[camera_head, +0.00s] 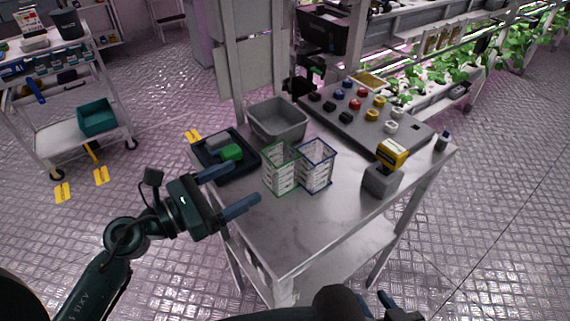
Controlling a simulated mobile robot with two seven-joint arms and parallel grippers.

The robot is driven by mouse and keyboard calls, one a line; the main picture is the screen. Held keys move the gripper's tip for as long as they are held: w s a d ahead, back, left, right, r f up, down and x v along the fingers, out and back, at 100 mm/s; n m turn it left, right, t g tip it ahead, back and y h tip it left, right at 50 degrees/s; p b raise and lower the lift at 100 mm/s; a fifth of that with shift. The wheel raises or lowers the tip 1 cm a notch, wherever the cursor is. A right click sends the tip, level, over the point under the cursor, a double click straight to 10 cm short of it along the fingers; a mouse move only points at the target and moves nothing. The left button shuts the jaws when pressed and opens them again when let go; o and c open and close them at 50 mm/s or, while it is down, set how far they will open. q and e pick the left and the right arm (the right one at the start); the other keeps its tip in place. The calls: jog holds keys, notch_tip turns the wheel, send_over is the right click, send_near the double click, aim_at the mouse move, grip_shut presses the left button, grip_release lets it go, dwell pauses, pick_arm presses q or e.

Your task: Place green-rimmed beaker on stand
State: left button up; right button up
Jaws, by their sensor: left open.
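A clear square beaker with a green rim (281,169) stands upright on the metal table (300,235). A similar clear beaker with a blue rim (317,166) stands just to its right. My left gripper (243,188) is open and empty, to the left of the green-rimmed beaker. Its fingers point toward the beaker and appear apart from it. My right gripper (378,306) is only partly in view at the bottom edge, and its opening is unclear. A grey block (381,181) holding a yellow device (391,154) stands at the table's right; I cannot tell whether it is the stand.
A dark tray (207,167) with a green item (232,153) lies left of the beakers. A grey bin (278,122) is behind them. A grey panel (350,128) with several coloured knobs fills the back right. The table's front is clear.

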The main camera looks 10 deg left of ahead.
aim_at(269, 166)
pick_arm(q)
jog(key=p+x, duration=0.1)
jog(key=x, duration=0.3)
jog(key=shift+w+d, duration=0.2)
jog(key=shift+d, duration=0.05)
jog(key=p+x, duration=0.1)
jog(key=x, duration=0.3)
jog(key=shift+w+r, duration=0.15)
jog(key=shift+r, duration=0.05)
jog(key=shift+w+d+f, duration=0.1)
jog(key=shift+w+d, duration=0.25)
jog(key=c, duration=1.1)
